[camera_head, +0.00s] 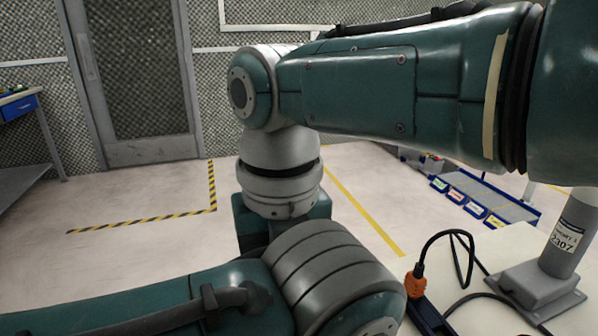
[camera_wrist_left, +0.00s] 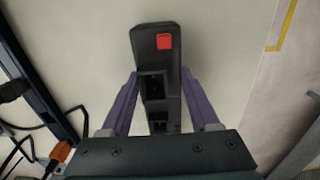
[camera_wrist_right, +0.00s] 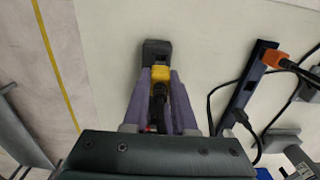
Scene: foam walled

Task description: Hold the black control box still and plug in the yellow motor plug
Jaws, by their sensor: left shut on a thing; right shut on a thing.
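The black control box (camera_wrist_left: 176,62), with a red button and dark sockets on its face, lies between the fingers of my left gripper (camera_wrist_left: 160,74), which is shut on its sides over the pale table. The yellow motor plug (camera_wrist_right: 158,75) is between the fingers of my right gripper (camera_wrist_right: 159,86), which is shut on it. A dark cable runs back from the plug towards the wrist. A dark grey block (camera_wrist_right: 156,48) is just beyond the plug's tip; I cannot tell whether they touch. No yellow plug shows in the left wrist view. My arms hide both grippers in the head view.
A dark power strip (camera_wrist_right: 245,90) with an orange plug (camera_wrist_right: 273,59) and black cables lies right of my right gripper. The orange plug (camera_head: 415,284) also shows in the head view, near a grey post (camera_head: 568,235). Bare tabletop (camera_wrist_right: 112,50) lies left of the grey block.

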